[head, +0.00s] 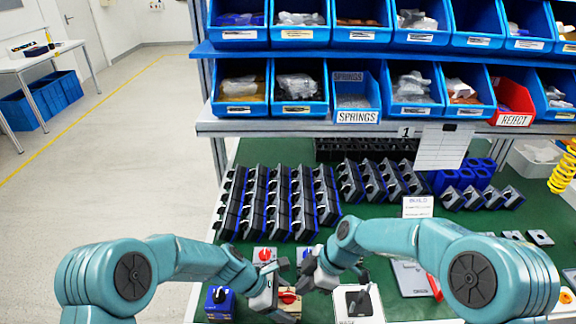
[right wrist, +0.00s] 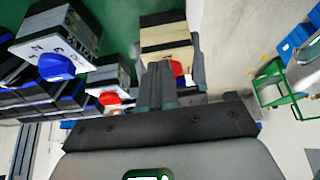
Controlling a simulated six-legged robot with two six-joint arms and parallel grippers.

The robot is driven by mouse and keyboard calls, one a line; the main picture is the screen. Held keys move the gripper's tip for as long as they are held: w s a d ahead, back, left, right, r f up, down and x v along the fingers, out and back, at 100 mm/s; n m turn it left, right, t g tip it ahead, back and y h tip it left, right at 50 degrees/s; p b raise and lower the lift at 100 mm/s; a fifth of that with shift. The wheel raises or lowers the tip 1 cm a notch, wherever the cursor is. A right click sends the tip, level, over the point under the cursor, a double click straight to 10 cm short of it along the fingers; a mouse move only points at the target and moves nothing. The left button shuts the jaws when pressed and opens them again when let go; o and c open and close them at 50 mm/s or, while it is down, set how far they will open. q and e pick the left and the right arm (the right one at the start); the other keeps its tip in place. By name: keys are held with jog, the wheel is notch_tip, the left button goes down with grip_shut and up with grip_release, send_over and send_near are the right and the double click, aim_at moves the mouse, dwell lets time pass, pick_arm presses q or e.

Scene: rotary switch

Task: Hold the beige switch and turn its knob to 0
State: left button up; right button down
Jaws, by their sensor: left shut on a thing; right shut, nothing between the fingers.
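The beige switch (head: 289,306) has a red knob (head: 288,297) and sits at the bottom middle of the head view, partly hidden by my grippers. My left gripper (head: 268,296) is shut on it from the left. In the right wrist view the beige body (right wrist: 165,38) shows its layered side, with the red knob (right wrist: 178,69) partly covered by fingers. My right gripper (head: 308,276) is shut and empty, close to the knob. Its fingertips (right wrist: 160,78) overlap the knob's edge in the right wrist view; I cannot tell whether they touch. The dial marks are hidden.
A grey switch with a red knob (head: 264,254) and one with a blue knob (right wrist: 57,66) stand close behind. A blue switch (head: 220,300) is at the left, a white panel with a black knob (head: 358,303) at the right. Rows of dark switches (head: 278,205) fill the green bench behind.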

jog(key=shift+w, duration=0.1)
dwell(0.4)
notch_tip(320, 180, up, 6)
jog(key=shift+d, duration=0.4)
dwell(0.3)
jog(key=shift+s+d+f, duration=0.1)
jog(key=shift+s+f, duration=0.4)
jog(key=shift+f, duration=0.5)
jog(key=shift+s+f, duration=0.45)
jog(key=shift+f, duration=0.55)
jog(key=shift+s+d+f, duration=0.1)
jog(key=shift+s+f, duration=0.4)
jog(key=shift+f, duration=0.5)
jog(key=shift+w+a, duration=0.25)
jog(key=shift+a, duration=0.35)
jog(key=shift+w+d, duration=0.1)
jog(key=shift+w, duration=0.35)
